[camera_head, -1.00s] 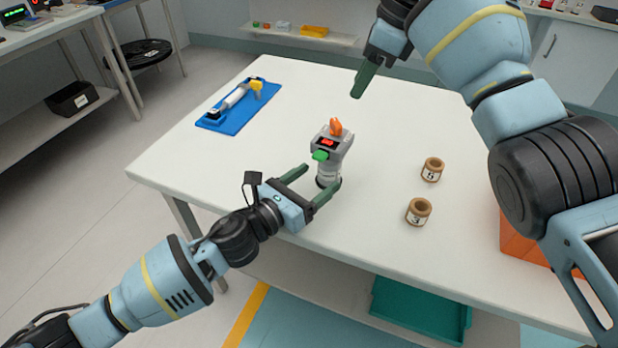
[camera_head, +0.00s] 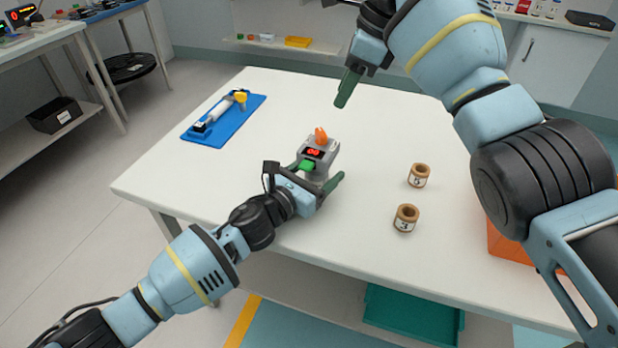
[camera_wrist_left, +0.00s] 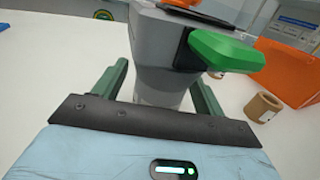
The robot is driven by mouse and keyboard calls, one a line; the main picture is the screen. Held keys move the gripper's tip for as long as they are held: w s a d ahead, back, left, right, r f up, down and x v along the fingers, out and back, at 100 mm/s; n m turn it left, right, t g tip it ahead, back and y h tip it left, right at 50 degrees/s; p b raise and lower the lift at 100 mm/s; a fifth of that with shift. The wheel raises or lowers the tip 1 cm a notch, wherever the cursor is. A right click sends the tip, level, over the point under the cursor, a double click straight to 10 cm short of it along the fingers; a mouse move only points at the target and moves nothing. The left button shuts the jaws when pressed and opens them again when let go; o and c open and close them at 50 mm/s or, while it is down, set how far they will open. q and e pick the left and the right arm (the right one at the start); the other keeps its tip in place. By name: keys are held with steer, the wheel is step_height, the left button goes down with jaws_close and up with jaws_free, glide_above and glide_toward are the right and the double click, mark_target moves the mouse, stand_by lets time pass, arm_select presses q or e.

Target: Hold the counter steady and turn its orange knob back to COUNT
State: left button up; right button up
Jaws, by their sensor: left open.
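The counter (camera_head: 325,148) stands upright on the white table, grey with a lit red display, an orange knob (camera_head: 321,135) on top and a green lever (camera_head: 306,166) on its near side. In the left wrist view the counter's grey body (camera_wrist_left: 160,55) fills the middle, with the green lever (camera_wrist_left: 226,50) at right; the orange knob is mostly cut off at the top. My left gripper (camera_wrist_left: 158,88) is open, one finger on each side of the counter's lower part. My right gripper (camera_head: 345,90) hangs above the table behind the counter, apart from it; only green finger surface shows, not the gap.
Two brown spools (camera_head: 419,175) (camera_head: 405,218) stand right of the counter. A blue tray (camera_head: 228,121) with a white-and-yellow tool lies at the far left. An orange bin (camera_head: 508,243) is at right, partly behind my right arm. The table behind the counter is clear.

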arm_select(q)
steer(key=shift+w+d, duration=0.25)
